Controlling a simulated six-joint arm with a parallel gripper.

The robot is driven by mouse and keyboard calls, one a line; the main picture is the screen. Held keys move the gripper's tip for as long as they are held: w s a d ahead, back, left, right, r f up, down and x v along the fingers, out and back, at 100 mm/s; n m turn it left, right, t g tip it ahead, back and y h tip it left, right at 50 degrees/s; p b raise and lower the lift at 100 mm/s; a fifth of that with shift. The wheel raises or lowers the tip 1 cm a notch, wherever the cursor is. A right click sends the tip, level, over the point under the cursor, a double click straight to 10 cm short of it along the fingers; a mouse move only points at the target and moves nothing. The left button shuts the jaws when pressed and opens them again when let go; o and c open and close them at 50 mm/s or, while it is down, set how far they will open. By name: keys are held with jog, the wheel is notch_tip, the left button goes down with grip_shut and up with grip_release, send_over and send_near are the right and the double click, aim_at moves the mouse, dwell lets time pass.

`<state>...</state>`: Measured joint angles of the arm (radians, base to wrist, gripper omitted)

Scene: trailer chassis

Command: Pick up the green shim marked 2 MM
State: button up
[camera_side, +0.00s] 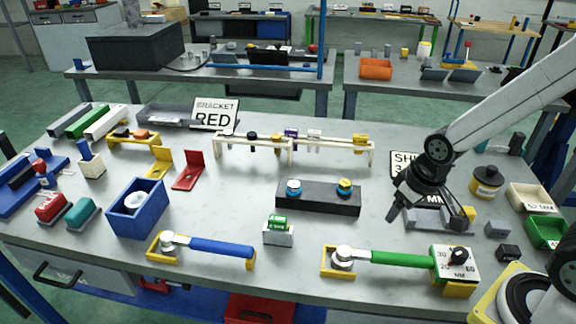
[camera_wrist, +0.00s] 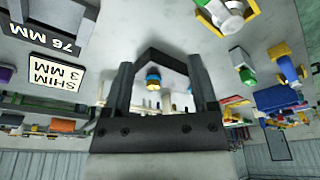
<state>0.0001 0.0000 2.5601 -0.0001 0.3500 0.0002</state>
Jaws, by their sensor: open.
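A small green block (camera_side: 279,222) with white lettering sits in a light grey holder (camera_side: 278,236) at the front middle of the table; the lettering is too small to read for sure. In the wrist view a green piece on a grey holder (camera_wrist: 242,65) shows right of my jaws and seems to be the same one. My gripper (camera_side: 412,212) is open and empty, in the air to the right of the green block and well apart from it. Its two fingers (camera_wrist: 160,75) stand apart in the wrist view.
A green-handled wrench (camera_side: 400,259) lies in front, a blue-handled one (camera_side: 215,246) to the left. A dark block (camera_side: 318,197) with two knobs stands behind the green block. A SHIM 3 MM sign (camera_wrist: 57,76) shows in the wrist view.

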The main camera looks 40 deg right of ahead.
aim_at(284, 219)
dwell(0.3)
jog(key=s+a+f+m+g+y, duration=0.2)
jog(key=a+f+m+g+y, duration=0.15)
jog(key=a+m, duration=0.4)
jog(key=w+a+m+t+y, duration=0.1)
jog(key=w+a+m+y, duration=0.1)
jog(key=m, duration=0.2)
jog(key=w+a+m+t+y, duration=0.2)
jog(key=w+a+m, duration=0.1)
jog(key=m, duration=0.1)
jog(key=w+a+m+t+y, duration=0.1)
jog(key=w+a+m+y, duration=0.1)
jog(key=m+y, duration=0.1)
jog(key=shift+w+a+f+m+t, duration=0.15)
jog(key=shift+w+m+t, duration=0.1)
jog(key=shift+w+m, duration=0.2)
jog(key=shift+w+a+f+m+t+h, duration=0.15)
jog(key=shift+w+a+f+m+t, duration=0.5)
jog(key=shift+w+m+t, duration=0.95)
jog(key=shift+w+a+f+m+t+h, duration=0.15)
jog(key=shift+w+a+f+m+t, duration=0.5)
jog(key=shift+w, duration=1.8)
jog(key=shift+w+a+f+m+t+h, duration=0.15)
jog(key=shift+w+a+f+m+t, duration=0.45)
jog(key=shift+w+m, duration=1.2)
jog(key=shift+w+d+f+n, duration=0.1)
jog(key=shift+w+d+n, duration=0.05)
jog(key=shift+w+n, duration=0.1)
